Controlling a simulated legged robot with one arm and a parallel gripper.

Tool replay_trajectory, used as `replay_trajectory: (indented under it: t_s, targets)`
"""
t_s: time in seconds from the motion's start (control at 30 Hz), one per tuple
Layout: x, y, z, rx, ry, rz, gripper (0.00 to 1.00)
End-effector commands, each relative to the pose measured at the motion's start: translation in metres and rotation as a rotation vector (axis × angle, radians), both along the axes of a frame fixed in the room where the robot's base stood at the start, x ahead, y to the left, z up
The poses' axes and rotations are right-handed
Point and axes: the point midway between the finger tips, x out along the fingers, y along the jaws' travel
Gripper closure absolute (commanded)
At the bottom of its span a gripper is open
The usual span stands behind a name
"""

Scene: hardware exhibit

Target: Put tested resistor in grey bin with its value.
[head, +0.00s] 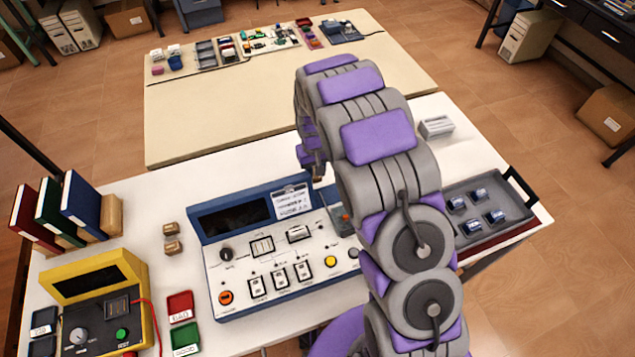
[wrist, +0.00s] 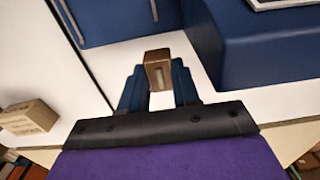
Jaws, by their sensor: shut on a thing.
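My gripper (wrist: 158,88) is shut on a small brown block (wrist: 158,68) with a paler patch on its near face. The block sits between the two blue fingertips. I cannot read any value on it, nor tell for sure that it is the resistor. In the head view my arm reaches over the table and its gripper end is mostly hidden behind the arm, near the back of the blue and white panel (head: 285,279). Two small dark bins with white labels (head: 45,321) stand at the left front; their labels are unreadable.
A yellow tester (head: 100,268) with a red lead stands at left. Red (head: 181,303) and green (head: 185,337) labelled trays lie beside it. Two brown blocks (head: 171,228) sit behind. Books (head: 80,205) stand at left. A dark tray (head: 478,195) with several blue items is at right.

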Motion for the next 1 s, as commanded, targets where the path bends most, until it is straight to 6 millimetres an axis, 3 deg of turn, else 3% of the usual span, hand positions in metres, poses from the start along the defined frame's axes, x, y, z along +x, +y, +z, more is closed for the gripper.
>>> replay_trajectory:
  t_s: [0.5,0.8,0.83,1.0]
  targets:
    - [0.0,-0.015,-0.057,0.019,-0.001,-0.001,0.98]
    - [0.0,0.0,-0.058,0.001,-0.003,0.002,0.98]
    - [0.001,0.0,-0.059,0.001,-0.003,0.002,0.68]
    - [0.002,-0.005,-0.058,0.011,-0.004,-0.001,0.52]
